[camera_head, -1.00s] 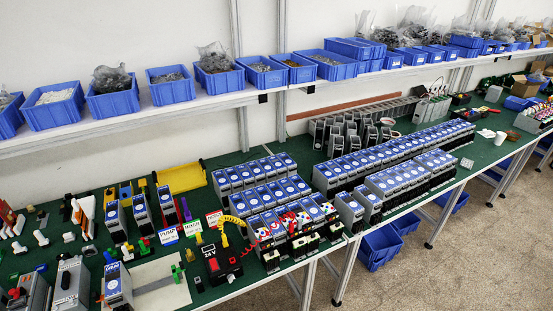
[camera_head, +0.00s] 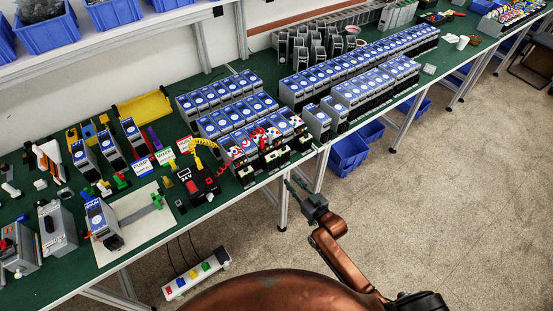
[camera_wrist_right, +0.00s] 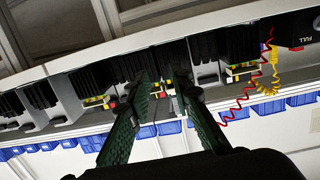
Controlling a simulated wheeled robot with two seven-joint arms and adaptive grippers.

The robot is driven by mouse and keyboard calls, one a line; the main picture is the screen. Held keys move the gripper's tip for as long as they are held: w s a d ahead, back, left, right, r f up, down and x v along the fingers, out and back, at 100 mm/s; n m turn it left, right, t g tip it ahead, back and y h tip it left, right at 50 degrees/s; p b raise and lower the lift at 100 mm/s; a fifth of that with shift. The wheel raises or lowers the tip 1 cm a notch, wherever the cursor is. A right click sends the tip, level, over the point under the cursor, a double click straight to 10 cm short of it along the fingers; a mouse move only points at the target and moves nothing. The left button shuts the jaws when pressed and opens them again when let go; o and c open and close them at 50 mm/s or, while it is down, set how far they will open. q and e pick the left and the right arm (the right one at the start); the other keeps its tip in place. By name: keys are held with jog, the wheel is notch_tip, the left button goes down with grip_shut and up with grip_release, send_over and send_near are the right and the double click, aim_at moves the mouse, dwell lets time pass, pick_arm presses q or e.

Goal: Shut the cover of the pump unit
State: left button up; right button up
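A grey box (camera_head: 57,228) that read "PUMP" in the earlier head view stands at the left of the green bench; I cannot tell how its cover stands. Several upright grey units with blue-and-white faces (camera_head: 84,157) stand behind it, and a sign (camera_head: 142,167) with small, unclear lettering stands near them. My right gripper (camera_head: 296,189) is off the bench's front edge, right of these units and well apart from the grey box. In the right wrist view its two fingers (camera_wrist_right: 163,92) are spread with nothing between them. My left gripper is out of view.
Rows of blue-faced units (camera_head: 235,120) fill the bench's middle. A black 24V box (camera_head: 198,182) with yellow and red coiled cords sits near the front edge. A single blue-faced unit (camera_head: 103,220) stands on a pale board. A power strip (camera_head: 196,275) lies below the bench.

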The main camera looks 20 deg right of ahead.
jog(key=t+y, duration=0.1)
send_near(274, 157)
jog(key=w, duration=0.1)
jog(key=shift+n, duration=0.3)
jog(key=x, duration=0.7)
jog(key=shift+w+a, duration=0.15)
jog(key=shift+w, duration=0.05)
jog(key=shift+c, duration=0.2)
grip_shut()
